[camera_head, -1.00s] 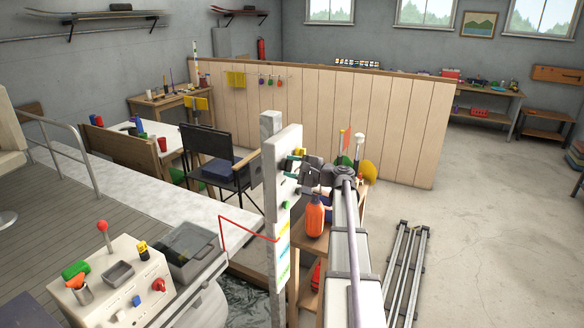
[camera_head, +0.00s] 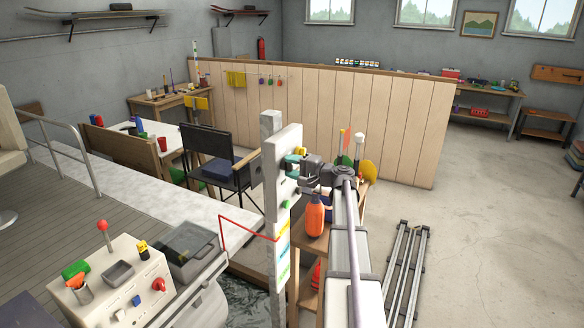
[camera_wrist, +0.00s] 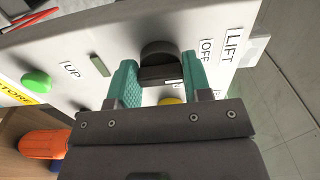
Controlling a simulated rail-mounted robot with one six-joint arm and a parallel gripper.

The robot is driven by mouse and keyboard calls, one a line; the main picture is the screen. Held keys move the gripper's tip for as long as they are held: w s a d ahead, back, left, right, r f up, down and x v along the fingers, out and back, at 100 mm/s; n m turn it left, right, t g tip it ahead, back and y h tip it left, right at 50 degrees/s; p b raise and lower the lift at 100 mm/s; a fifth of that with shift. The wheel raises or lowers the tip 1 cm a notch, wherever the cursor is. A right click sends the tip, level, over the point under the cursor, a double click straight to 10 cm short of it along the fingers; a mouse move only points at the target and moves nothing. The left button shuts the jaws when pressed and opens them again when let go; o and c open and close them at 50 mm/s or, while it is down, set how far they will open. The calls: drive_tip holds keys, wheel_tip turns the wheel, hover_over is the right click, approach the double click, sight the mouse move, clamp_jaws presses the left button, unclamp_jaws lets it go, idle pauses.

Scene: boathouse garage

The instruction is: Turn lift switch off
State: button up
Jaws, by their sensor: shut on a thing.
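The lift switch (camera_wrist: 160,54) is a dark round knob with a raised bar on the white control panel (camera_head: 284,195), which is fixed to a post. OFF (camera_wrist: 205,52) and LIFT (camera_wrist: 231,45) labels stand right of the knob in the wrist view; another label beside it is mostly hidden. My gripper (camera_wrist: 161,78) has its two teal fingers on either side of the knob's bar, shut on it. In the head view my gripper (camera_head: 297,166) is against the panel's right face, and the knob itself cannot be made out.
A green button (camera_wrist: 37,84), an UP label (camera_wrist: 70,68) and a yellow part (camera_wrist: 170,101) are close by on the panel. An orange bottle (camera_head: 314,215) stands on a small wooden stand just below my arm. Open floor (camera_head: 480,220) lies to the right.

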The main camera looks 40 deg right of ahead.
drive_tip(key=o, duration=0.9)
drive_tip(key=v, duration=1.1)
drive_tip(key=s+a+f+n+g+h+b, duration=0.25)
drive_tip(key=a+f+g, duration=0.35)
drive_tip(key=a+f, duration=0.45)
drive_tip(key=s+a+f+n+g+h+b, duration=0.1)
drive_tip(key=s+a+f+n+g+b, duration=0.2)
drive_tip(key=a+f+g, duration=0.7)
drive_tip(key=s+a+f+n+h+b, duration=0.1)
drive_tip(key=s+a+f+n, duration=0.1)
drive_tip(key=a, duration=0.6)
drive_tip(key=s+a+f+n+h+b, duration=0.1)
drive_tip(key=s+a+n, duration=0.1)
drive_tip(key=a, duration=0.5)
drive_tip(key=s+a+f+n+h+b, duration=0.1)
drive_tip(key=s+a+f+n+h, duration=0.1)
drive_tip(key=a, duration=0.6)
drive_tip(key=shift+a+f+n, duration=0.35)
drive_tip(key=shift+n, duration=0.4)
